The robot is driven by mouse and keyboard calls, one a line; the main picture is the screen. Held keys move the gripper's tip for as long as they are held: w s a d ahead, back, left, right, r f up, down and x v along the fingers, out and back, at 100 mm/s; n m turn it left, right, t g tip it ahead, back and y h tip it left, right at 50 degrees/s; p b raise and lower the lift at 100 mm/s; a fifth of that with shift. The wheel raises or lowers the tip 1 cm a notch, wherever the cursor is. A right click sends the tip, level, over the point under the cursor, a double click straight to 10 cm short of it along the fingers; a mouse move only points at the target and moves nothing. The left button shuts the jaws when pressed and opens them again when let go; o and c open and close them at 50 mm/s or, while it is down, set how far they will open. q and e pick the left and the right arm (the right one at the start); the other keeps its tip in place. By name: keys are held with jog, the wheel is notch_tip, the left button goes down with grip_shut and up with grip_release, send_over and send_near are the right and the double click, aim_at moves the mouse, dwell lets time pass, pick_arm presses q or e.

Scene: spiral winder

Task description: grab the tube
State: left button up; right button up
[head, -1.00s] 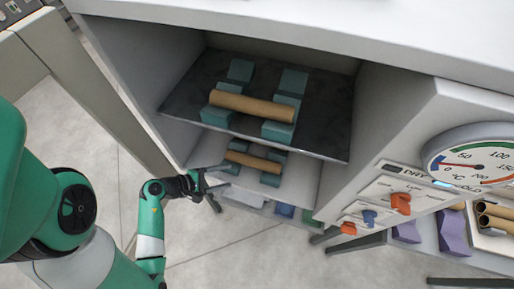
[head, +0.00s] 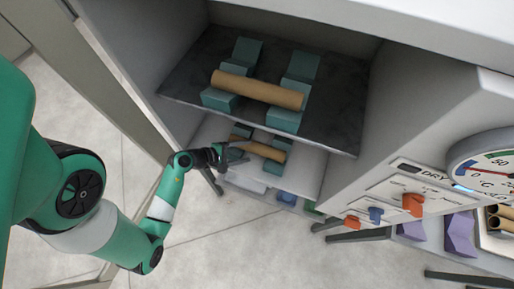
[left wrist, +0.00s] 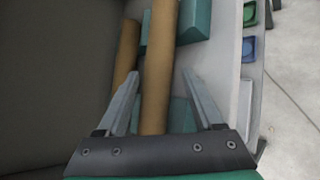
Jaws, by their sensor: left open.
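A tan cardboard tube (head: 264,151) lies across teal cradle blocks on the lower shelf, partly hidden under the upper shelf. A larger-looking tube (head: 257,89) rests across teal blocks on the dark upper shelf. My left gripper (head: 240,152) is open at the left end of the lower tube. In the left wrist view, the open fingers (left wrist: 161,76) stand either side of a tube (left wrist: 157,60), with gaps at both sides. Another tube (left wrist: 126,50) shows partly behind it to the left. My right gripper is not in view.
The upper shelf (head: 190,80) overhangs the lower shelf (head: 305,170). The cabinet's left wall is close to my left arm. A control panel (head: 400,195) with knobs and a dial (head: 487,170) are at the right.

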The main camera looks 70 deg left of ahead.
aim_at(254, 148)
pick_arm(q)
jog(key=b+x, duration=0.1)
jog(key=x, duration=0.3)
jog(key=shift+a+f+b, duration=0.2)
jog(key=shift+f+b, duration=0.05)
jog(key=shift+b, duration=0.05)
jog(key=shift+w, duration=0.35)
jog(key=c, duration=1)
jog(key=shift+r+p, duration=0.35)
jog(key=shift+r, duration=0.05)
grip_shut()
notch_tip(254, 148, up, 2)
jog(key=shift+r+p, duration=0.25)
jog(key=shift+p, duration=0.6)
jog(key=s+d+r+p, duration=0.4)
jog(key=s+d+r, duration=0.5)
jog(key=s, duration=0.1)
jog(key=shift+s+r, duration=0.35)
jog(key=shift+s, duration=0.05)
